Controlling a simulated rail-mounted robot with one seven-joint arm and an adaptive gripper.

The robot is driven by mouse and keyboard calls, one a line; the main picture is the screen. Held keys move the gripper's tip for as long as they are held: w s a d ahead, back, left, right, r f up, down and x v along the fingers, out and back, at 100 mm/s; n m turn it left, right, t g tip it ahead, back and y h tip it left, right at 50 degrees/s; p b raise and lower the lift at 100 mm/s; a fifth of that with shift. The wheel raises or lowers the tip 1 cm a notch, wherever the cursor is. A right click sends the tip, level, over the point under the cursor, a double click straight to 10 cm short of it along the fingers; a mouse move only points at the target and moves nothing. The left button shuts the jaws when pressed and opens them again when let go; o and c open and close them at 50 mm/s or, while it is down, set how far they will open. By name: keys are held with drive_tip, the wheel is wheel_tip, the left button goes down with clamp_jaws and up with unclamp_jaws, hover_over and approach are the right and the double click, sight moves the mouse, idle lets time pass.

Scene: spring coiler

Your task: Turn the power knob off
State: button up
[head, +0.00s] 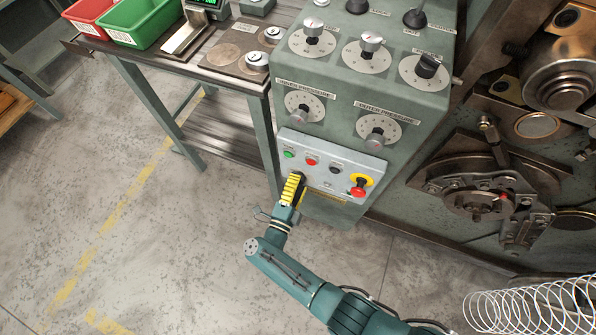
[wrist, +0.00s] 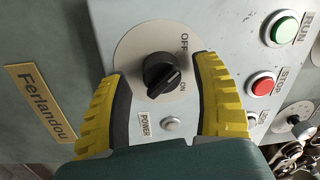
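The power knob (wrist: 161,75) is a black rotary knob on a round beige plate marked OFF and ON, above a POWER label (wrist: 146,126). Its raised grip lies diagonally; I cannot tell for certain which mark it points to. My gripper (wrist: 162,70) is open in the wrist view, with one yellow-and-black finger on each side of the knob. Gaps show between the fingers and the knob. In the head view my gripper (head: 298,177) is at the left end of the light grey control panel (head: 325,180), and it hides the knob there.
Right of the knob are a green RUN button (wrist: 284,28) and a red STOP button (wrist: 263,84). The head view shows a red emergency button (head: 359,190) on yellow, pressure dials (head: 376,131) above, and a bench (head: 160,69) with bins at left.

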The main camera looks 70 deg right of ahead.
drive_tip(key=w+a, duration=0.1)
drive_tip(key=a, duration=1.1)
drive_tip(key=shift+f, duration=0.35)
drive_tip(key=shift+w, duration=0.1)
